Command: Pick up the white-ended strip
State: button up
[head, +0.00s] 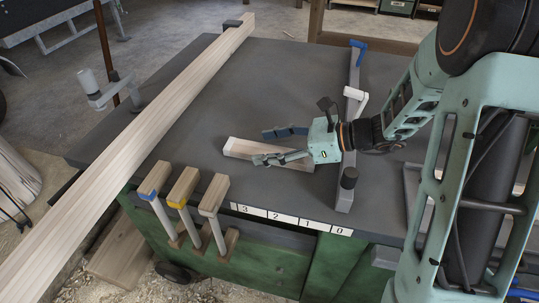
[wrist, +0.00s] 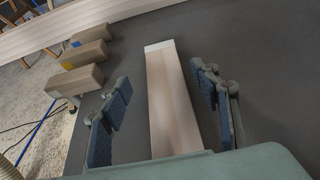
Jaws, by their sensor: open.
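The white-ended strip (head: 243,150) is a short, pale wooden piece lying flat on the dark bench top (head: 255,90). In the wrist view the strip (wrist: 171,100) points away from me, with its white end (wrist: 159,46) at the far end. My gripper (head: 280,146) is open over the strip, with its fingers pointing left in the head view. In the wrist view one blue-padded finger of my gripper (wrist: 165,105) is on each side of the strip, with gaps showing. The strip's near end is hidden behind my gripper body.
A long wooden beam (head: 130,137) lies along the bench's left side. Several wooden blocks, including a yellow-marked one (head: 184,186), stand at the front edge near a number strip (head: 290,219). A grey bar (head: 351,120) with a blue end crosses the bench by my wrist.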

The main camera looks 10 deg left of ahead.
aim_at(249, 147)
jog(key=x, duration=0.2)
jog(key=b+x, duration=0.1)
jog(key=x, duration=0.1)
jog(key=shift+w+a+f, duration=0.1)
jog(key=shift+w+a, duration=0.15)
jog(key=shift+c, duration=0.3)
jog(key=c, duration=1.3)
